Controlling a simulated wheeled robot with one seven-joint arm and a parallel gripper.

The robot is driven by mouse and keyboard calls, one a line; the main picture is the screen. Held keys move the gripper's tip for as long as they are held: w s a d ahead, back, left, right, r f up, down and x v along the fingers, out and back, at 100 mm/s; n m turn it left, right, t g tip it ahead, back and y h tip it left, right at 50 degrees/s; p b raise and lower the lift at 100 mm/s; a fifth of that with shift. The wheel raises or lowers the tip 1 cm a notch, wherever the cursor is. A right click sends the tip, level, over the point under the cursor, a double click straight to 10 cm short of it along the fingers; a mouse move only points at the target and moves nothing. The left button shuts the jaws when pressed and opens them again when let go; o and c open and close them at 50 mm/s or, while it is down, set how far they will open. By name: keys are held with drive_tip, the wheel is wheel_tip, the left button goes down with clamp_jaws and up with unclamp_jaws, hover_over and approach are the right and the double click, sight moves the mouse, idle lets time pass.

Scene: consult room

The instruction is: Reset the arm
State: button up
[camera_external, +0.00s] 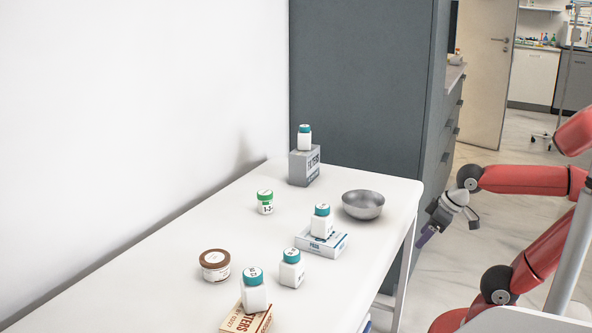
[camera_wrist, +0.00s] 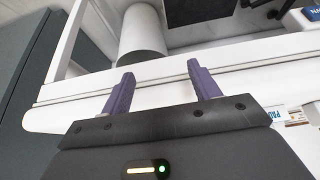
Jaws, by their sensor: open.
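My gripper (camera_external: 424,236) hangs at the end of my red arm, to the right of the white table (camera_external: 140,281) and off its edge. In the wrist view my gripper (camera_wrist: 160,84) shows two purple fingers spread apart with nothing between them. The table's white frame and edge (camera_wrist: 265,73) lie beyond the fingers. My arm is bent, with its links reaching in from the right of the external view.
On the table are a metal bowl (camera_external: 363,204), a green-lidded jar (camera_external: 265,202), a brown-lidded jar (camera_external: 215,265), and several teal-capped white bottles, some on boxes. A grey box (camera_external: 304,167) carries one bottle. A dark cabinet (camera_external: 365,87) stands behind. Open floor lies right.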

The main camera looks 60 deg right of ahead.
drive_tip(key=s+f, duration=0.1)
drive_tip(key=f, duration=0.1)
drive_tip(key=shift+s+d+f, duration=0.3)
drive_tip(key=shift+s+d, duration=0.05)
drive_tip(key=shift+s, duration=0.05)
